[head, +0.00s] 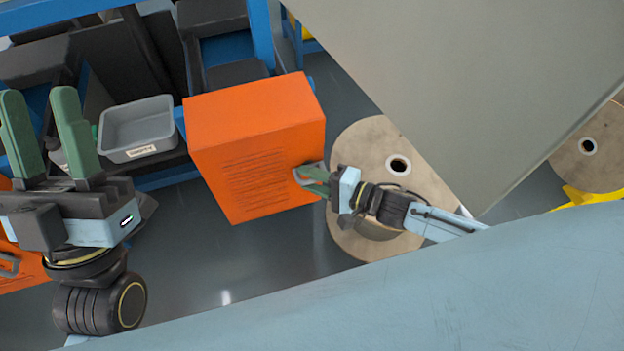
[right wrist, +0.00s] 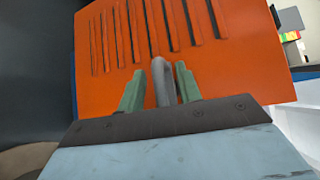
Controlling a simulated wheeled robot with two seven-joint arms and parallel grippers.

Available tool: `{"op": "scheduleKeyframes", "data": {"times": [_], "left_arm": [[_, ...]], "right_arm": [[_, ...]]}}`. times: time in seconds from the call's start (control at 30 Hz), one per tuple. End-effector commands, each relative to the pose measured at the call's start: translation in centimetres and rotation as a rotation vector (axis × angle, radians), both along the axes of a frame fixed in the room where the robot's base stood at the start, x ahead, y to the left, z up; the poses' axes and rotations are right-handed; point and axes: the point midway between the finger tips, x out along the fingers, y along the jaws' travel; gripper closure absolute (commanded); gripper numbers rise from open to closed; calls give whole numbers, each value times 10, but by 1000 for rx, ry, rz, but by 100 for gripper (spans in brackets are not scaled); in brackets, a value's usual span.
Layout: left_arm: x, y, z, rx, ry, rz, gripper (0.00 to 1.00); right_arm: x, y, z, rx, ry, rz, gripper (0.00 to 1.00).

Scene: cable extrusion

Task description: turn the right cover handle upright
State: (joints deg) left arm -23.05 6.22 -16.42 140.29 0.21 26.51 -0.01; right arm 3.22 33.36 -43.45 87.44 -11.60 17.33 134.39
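An orange slotted cover (head: 255,145) stands in the middle of the head view and fills much of the right wrist view (right wrist: 110,45). Its grey handle (right wrist: 163,82) stands out between the green fingers of my right gripper (right wrist: 160,72). A narrow orange gap shows beside the handle at the left finger; the right finger is close against it or touching. In the head view my right gripper (head: 308,177) is at the cover's right edge. My left gripper (head: 40,95) is open and empty at the far left, with its fingers pointing up.
Another orange part with a grey handle (head: 10,265) shows at the left edge. A grey bin (head: 138,124) sits on a dark shelf behind. A wooden reel (head: 365,140) stands beyond my right arm. A large grey panel (head: 470,70) covers the upper right.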

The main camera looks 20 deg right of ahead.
Motion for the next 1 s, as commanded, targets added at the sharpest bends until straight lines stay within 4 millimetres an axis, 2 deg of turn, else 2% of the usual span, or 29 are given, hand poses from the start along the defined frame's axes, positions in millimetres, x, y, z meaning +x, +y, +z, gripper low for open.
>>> {"op": "scheduleKeyframes", "data": {"times": [0.2, 0.47, 0.87, 1.0], "left_arm": [[0, 0, 0, 0, 0, 0, 61], [0, 0, 0, 1, 0, 1, 61], [2, 0, 1, 4, 11, 1, 61], [9, -3, -2, 22, 81, -1, 61]], "right_arm": [[0, 0, 0, 0, 0, 0, 67], [0, 0, 0, -1, 1, 0, 100], [0, 0, 1, -6, 1, 1, 100], [0, 0, 1, -21, 1, 1, 100]]}}
